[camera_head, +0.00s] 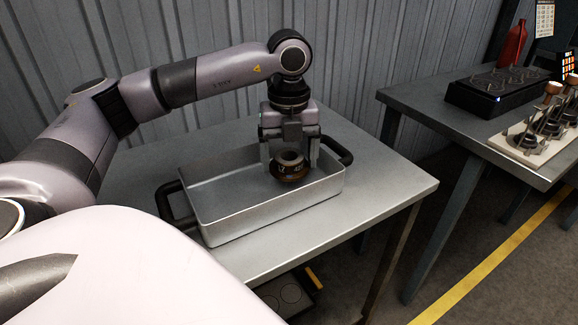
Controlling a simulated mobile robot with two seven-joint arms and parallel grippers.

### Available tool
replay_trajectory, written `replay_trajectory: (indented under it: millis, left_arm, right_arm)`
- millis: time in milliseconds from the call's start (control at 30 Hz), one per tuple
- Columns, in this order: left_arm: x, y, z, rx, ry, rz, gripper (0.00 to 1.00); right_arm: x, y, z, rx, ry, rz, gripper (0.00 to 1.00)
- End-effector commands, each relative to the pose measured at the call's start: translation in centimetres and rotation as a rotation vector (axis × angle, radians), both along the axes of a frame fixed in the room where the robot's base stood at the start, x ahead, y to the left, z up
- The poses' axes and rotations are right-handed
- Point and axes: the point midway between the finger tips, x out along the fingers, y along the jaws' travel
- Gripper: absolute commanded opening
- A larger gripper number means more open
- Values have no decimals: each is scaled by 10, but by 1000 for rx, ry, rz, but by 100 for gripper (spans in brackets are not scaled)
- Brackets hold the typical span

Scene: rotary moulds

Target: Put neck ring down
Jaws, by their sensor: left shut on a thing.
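My left gripper (291,158) points straight down over the right part of a silver metal tray with black handles (240,215). It is shut on the neck ring (289,169), a dark round piece with a brown band, pale markings and a hole in its top. The ring sits between the two fingers, at about the height of the tray's rim. I cannot tell whether its underside touches the tray floor. My right gripper is not in view.
The tray stands on a grey metal table (385,190); its left part is empty. A second table (430,103) at the right holds a black box (495,92), a red bottle (512,45) and a pale board (527,150) with several dark pieces. A corrugated wall (370,50) stands behind.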

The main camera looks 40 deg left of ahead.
Motion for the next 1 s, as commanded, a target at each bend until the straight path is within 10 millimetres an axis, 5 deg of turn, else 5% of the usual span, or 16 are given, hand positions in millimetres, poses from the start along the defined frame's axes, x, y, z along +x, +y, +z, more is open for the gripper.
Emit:
replay_trajectory:
  millis: [167, 567, 600, 633, 1000]
  left_arm:
    - [0, 0, -20, 0, -3, 0, 40]
    - [0, 0, -26, 0, -2, 0, 40]
    - [0, 0, -26, 0, 0, 0, 89]
    - [0, 0, -26, 0, 0, 0, 99]
    - [1, 0, -17, 0, -3, 0, 100]
  right_arm:
    - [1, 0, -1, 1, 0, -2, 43]
    - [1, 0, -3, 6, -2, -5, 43]
    - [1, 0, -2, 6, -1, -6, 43]
    - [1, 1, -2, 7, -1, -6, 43]
    - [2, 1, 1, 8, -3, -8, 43]
